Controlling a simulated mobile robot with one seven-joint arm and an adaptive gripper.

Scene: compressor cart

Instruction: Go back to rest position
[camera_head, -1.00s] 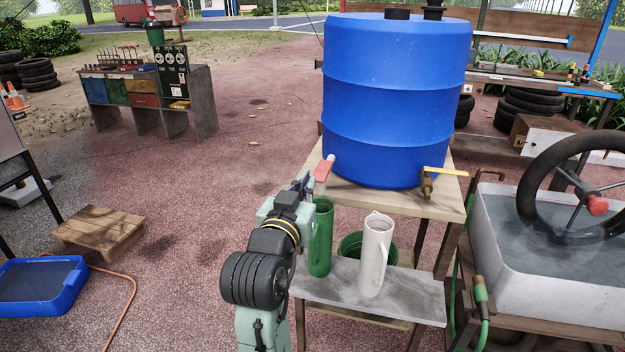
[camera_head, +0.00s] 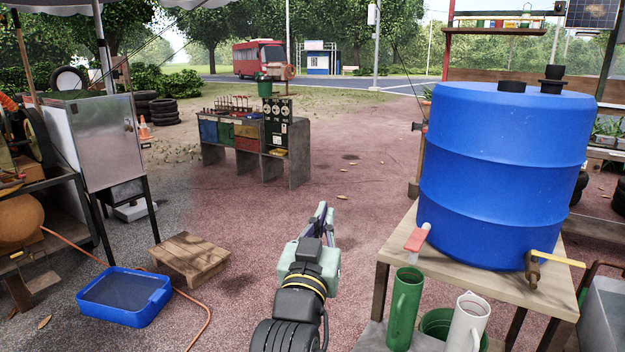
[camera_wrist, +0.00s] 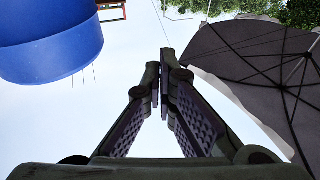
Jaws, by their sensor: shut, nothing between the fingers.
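My gripper (camera_head: 322,213) is in the lower middle of the head view, pointing up and away from me. Its fingers are together with nothing between them. In the wrist view my gripper (camera_wrist: 161,62) shows its fingertips meeting against the sky. The gripper is left of the blue barrel (camera_head: 505,175) and the wooden stand under it, apart from both. The barrel also shows at the upper left of the wrist view (camera_wrist: 45,40).
A green pitcher (camera_head: 403,310) and a white pitcher (camera_head: 467,325) stand on the lower shelf at right. A blue tray (camera_head: 125,297) and a wooden pallet (camera_head: 189,258) lie on the ground at left. A tool bench (camera_head: 255,148) stands farther back. Open ground lies between.

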